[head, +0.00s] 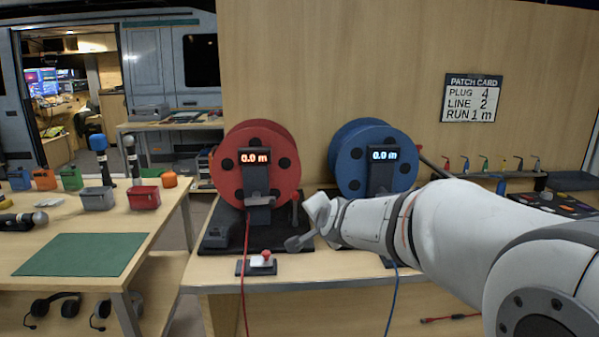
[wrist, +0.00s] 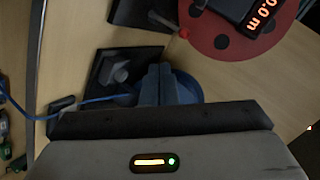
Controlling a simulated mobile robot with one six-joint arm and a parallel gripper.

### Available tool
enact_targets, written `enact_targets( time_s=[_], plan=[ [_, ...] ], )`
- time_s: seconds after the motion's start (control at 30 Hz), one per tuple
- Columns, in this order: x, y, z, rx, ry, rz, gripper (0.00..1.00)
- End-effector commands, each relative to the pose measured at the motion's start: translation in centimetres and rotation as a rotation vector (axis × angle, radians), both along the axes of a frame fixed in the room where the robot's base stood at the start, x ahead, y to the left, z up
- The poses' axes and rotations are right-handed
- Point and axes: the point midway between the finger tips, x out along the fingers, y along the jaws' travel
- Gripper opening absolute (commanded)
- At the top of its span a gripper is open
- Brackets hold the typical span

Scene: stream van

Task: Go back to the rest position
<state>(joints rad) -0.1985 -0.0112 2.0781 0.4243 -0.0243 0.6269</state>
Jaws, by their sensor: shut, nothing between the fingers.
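My gripper (wrist: 158,80) shows in the wrist view with its two dark fingers together and nothing between them. In the head view my white arm reaches in from the right, and its end is in front of the bench between the two reels. The red cable reel (head: 231,179) and the blue cable reel (head: 346,150) stand upright on the bench, each with a display reading 0.0 m. In the wrist view the red reel (wrist: 228,42) is at the top right and part of the blue reel (wrist: 187,88) lies behind the fingers.
A red cable (head: 244,290) and a blue cable (head: 393,300) hang over the bench front. A small box with a red knob (head: 262,262) sits at the bench edge. A table with a green mat (head: 80,255), bins and microphones is at left. A patch card sign (head: 472,98) hangs behind.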

Motion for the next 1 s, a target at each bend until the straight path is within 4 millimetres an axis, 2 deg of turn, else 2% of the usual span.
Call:
enact_targets(
  time_s=[0.03,0.17,0.3,0.4,0.5,0.6,0.7,1.0],
  plan=[
    [-2.5,-1.1,2.5,-0.078,0.054,0.050,0.00],
    [-9.4,-3.5,3.3,-0.291,0.220,0.213,0.00],
    [-17.5,-6.4,4.0,-0.492,0.408,0.391,0.00],
    [-22.8,-8.3,4.4,-0.599,0.529,0.506,0.00],
    [-26.8,-9.7,4.5,-0.670,0.626,0.595,0.00],
    [-29.4,-10.5,4.5,-0.709,0.688,0.653,0.00],
    [-30.5,-10.9,4.2,-0.726,0.716,0.681,0.00],
    [-30.6,-10.9,4.0,-0.728,0.720,0.685,0.00]
  ],
)
